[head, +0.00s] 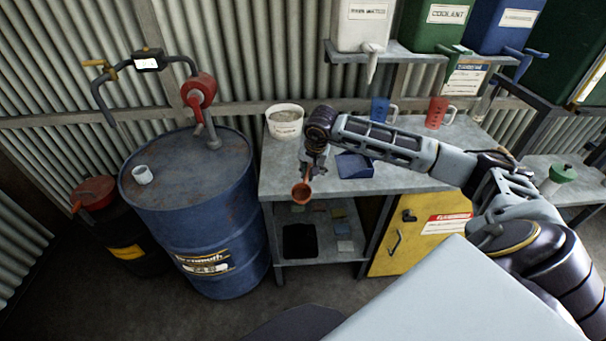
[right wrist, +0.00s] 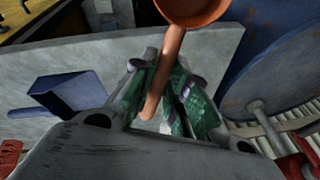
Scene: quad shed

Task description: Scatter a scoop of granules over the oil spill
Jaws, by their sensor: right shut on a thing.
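My right gripper (head: 313,170) is shut on the handle of an orange-brown scoop (head: 301,193) and holds it in front of the workbench's front edge. In the right wrist view the scoop's handle (right wrist: 167,68) runs between the green finger pads, and its bowl is cut off at the top. I cannot tell whether granules are in it. A white labelled tub (head: 286,124) with greyish contents stands on the bench, behind and left of the gripper. My left gripper is not in view.
A blue drum (head: 215,240) with a white cup (head: 142,174) and pump stands left of the bench (head: 275,180). A blue open scoop or tray (head: 354,165), a blue jug (head: 380,110) and a red jug (head: 437,113) are on the bench. A yellow cabinet (head: 390,262) is below.

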